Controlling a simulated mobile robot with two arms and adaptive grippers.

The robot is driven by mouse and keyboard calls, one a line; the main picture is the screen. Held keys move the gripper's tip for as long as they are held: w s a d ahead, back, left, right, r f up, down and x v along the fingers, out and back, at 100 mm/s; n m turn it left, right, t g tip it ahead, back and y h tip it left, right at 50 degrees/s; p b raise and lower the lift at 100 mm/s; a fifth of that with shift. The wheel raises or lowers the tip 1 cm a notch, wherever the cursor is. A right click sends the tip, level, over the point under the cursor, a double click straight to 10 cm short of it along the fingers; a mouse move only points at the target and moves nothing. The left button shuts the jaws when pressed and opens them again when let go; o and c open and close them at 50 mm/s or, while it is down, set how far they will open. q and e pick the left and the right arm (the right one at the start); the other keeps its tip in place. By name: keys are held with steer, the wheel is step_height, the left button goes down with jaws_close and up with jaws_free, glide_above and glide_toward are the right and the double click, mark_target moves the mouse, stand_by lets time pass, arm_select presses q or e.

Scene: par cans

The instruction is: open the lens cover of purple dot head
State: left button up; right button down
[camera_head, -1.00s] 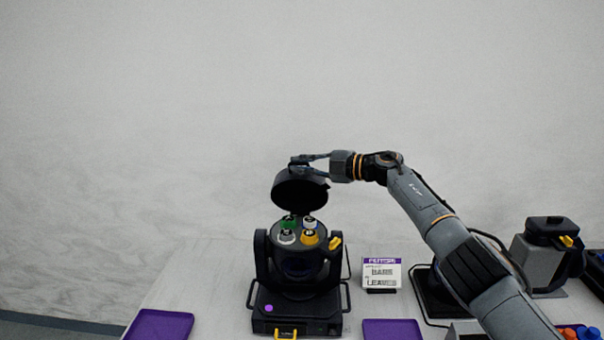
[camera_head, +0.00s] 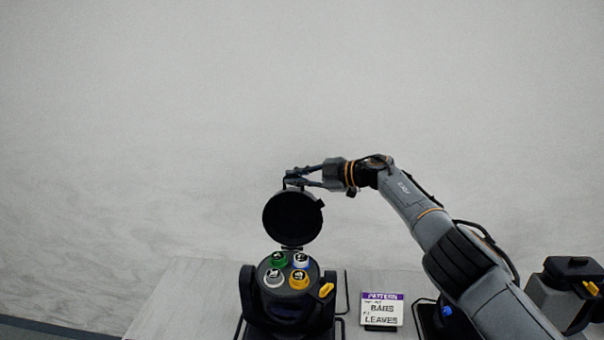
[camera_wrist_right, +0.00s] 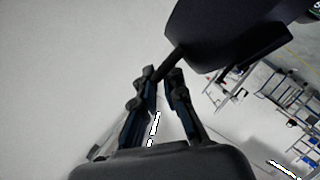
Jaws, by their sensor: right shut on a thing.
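The black moving head (camera_head: 247,300) stands on the table, its round top showing green, white, grey and yellow pieces. Its purple dot is out of view now. The round black lens cover (camera_head: 293,217) stands about upright behind the top, joined at the hinge. My right gripper (camera_head: 290,178) is shut on the cover at its upper edge. In the right wrist view, the fingers (camera_wrist_right: 163,72) close on a dark bar that joins the large dark cover (camera_wrist_right: 220,35). My left gripper is not in view.
Another dark fixture (camera_head: 567,290) is at the far right, beyond my right arm. The pale table (camera_head: 190,290) is clear at left. A plain wall is behind.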

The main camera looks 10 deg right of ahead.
steer(key=shift+s+a+f, duration=0.1)
steer(key=shift+s+f, duration=0.15)
steer(key=shift+f, duration=0.2)
steer(key=c, duration=1.4)
jaws_free()
steer(key=shift+c, duration=0.2)
steer(key=shift+w, duration=0.2)
steer(key=shift+r, duration=0.15)
steer(key=shift+s+d+r, duration=0.25)
steer(key=shift+d, duration=0.35)
steer(key=v, duration=1)
steer(key=shift+s+d, duration=0.2)
steer(key=shift+s, duration=0.05)
